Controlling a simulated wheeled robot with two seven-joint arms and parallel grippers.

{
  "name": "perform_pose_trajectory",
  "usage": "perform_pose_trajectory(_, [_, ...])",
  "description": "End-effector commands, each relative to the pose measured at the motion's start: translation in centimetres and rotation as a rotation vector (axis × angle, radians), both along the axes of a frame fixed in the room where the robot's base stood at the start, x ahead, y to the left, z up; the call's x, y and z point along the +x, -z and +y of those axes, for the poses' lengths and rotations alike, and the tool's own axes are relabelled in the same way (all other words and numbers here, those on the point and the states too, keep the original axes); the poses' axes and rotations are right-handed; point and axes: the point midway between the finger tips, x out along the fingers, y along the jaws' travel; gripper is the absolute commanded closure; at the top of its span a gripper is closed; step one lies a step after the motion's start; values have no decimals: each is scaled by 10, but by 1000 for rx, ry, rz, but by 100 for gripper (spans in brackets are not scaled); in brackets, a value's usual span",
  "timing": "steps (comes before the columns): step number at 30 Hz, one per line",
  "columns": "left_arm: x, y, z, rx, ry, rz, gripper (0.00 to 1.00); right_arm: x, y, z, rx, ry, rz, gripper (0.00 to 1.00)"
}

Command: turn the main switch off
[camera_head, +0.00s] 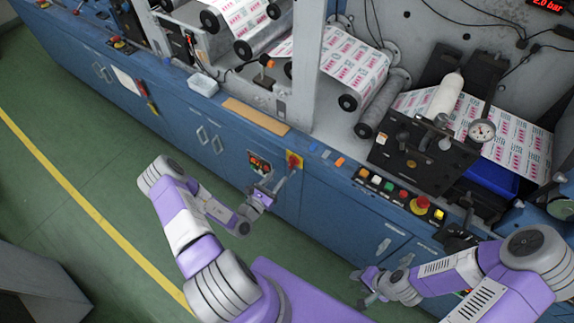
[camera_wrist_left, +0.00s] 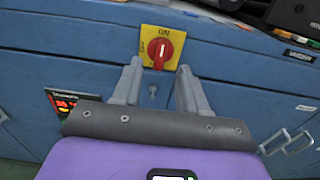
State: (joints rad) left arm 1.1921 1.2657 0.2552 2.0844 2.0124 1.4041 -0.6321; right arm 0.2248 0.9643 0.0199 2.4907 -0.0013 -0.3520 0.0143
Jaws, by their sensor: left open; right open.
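The main switch (camera_head: 294,160) is a red rotary knob on a yellow plate on the blue cabinet front. In the left wrist view the main switch (camera_wrist_left: 160,51) shows "ON" above it, and its pale handle line stands upright, pointing at ON. My left gripper (camera_head: 281,181) is open just in front of and slightly below the switch. In the left wrist view its fingertips (camera_wrist_left: 159,72) sit either side of the knob's line, with nothing between them; contact is not visible. My right gripper (camera_head: 360,288) is open and empty, low in front of the cabinet, away from the switch.
A small panel with a red display (camera_head: 260,163) is left of the switch. Push buttons and a red emergency stop (camera_head: 420,204) line the cabinet edge to the right. Cabinet handles (camera_head: 383,246) stick out. Green floor (camera_head: 90,160) is clear at left.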

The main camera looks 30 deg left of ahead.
Motion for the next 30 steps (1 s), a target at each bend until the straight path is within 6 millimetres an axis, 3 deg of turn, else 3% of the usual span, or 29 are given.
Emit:
perform_pose_trajectory(12, [60, 0, -6, -1, 6, -1, 57, 0, 6, 0, 0, 0, 0, 57])
perform_pose_trajectory(23, [66, 0, -7, -3, 8, 0, 57, 0, 6, 0, 0, 0, 0, 57])
perform_pose_trajectory(30, [66, 0, -7, -3, 8, 0, 93, 0, 6, 0, 0, 0, 0, 57])
